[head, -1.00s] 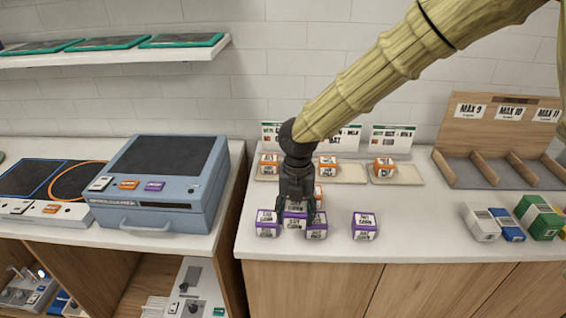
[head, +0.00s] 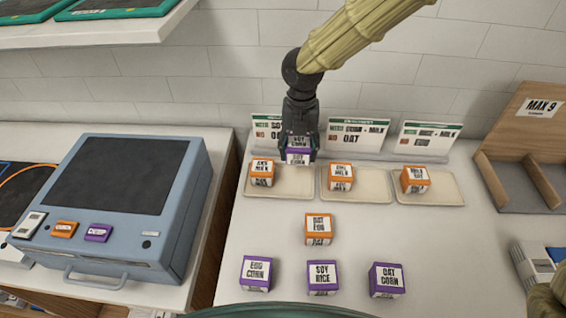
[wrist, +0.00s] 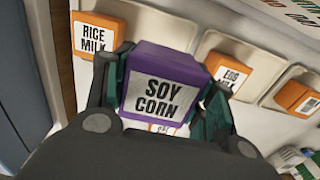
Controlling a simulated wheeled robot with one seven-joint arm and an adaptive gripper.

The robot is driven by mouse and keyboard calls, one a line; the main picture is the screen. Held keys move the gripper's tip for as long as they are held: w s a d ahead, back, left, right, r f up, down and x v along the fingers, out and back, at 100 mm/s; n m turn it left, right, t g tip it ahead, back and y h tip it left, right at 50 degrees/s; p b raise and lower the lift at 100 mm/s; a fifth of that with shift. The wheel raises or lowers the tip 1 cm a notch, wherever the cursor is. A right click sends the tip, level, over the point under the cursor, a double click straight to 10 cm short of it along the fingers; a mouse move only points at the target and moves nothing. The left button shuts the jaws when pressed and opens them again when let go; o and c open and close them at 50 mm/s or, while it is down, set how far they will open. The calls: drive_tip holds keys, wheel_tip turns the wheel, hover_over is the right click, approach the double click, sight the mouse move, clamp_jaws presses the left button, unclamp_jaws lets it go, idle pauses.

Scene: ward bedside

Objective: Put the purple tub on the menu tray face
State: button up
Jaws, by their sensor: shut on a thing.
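My gripper (head: 299,148) is shut on a purple tub (head: 298,157) labelled SOY CORN, which also shows large between the fingers in the wrist view (wrist: 160,85). The tub is held up near the gap between the left menu tray (head: 290,192) and the middle menu tray (head: 365,193). Each of these trays bears one orange tub: RICE MILK (wrist: 97,36) on the left, EGG MILK (head: 341,177) in the middle. A right menu tray (head: 445,195) holds another orange tub (head: 415,180). Menu cards stand behind; my gripper partly hides the left card (head: 265,125).
An orange tub (head: 318,229) stands alone in front of the trays. Purple tubs EGG CORN (head: 256,273), SOY RICE (head: 323,277) and OAT CORN (head: 387,280) stand in a front row. A blue-grey case (head: 190,210) is at left, a wooden divided rack (head: 500,165) at right.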

sight(296, 181)
drive_tip(key=shift+f, duration=0.25)
drive_tip(key=f, duration=0.1)
drive_tip(key=s+f+p, duration=0.1)
drive_tip(key=f, duration=0.2)
drive_tip(key=w+f, duration=0.1)
drive_tip(key=shift+f+p, duration=0.3)
drive_tip(key=shift+f, duration=0.05)
drive_tip(key=shift+s+f, duration=0.15)
drive_tip(key=shift+s, duration=0.05)
wheel_tip(296, 181, down, 3)
drive_tip(key=shift+r+p, duration=0.1)
drive_tip(key=shift+p, duration=0.35)
drive_tip(key=shift+w+f, duration=0.1)
drive_tip(key=shift+f, duration=0.1)
drive_tip(key=shift+r, duration=0.1)
drive_tip(key=shift+s, duration=0.2)
drive_tip(key=o, duration=1.1)
drive_tip(key=shift+w+f, duration=0.1)
drive_tip(key=shift+f, duration=0.1)
drive_tip(key=shift+o, duration=0.2)
drive_tip(key=shift+r, duration=0.1)
wheel_tip(296, 181, up, 12)
drive_tip(key=shift+r+b, duration=0.1)
drive_tip(key=shift+b, duration=1.1)
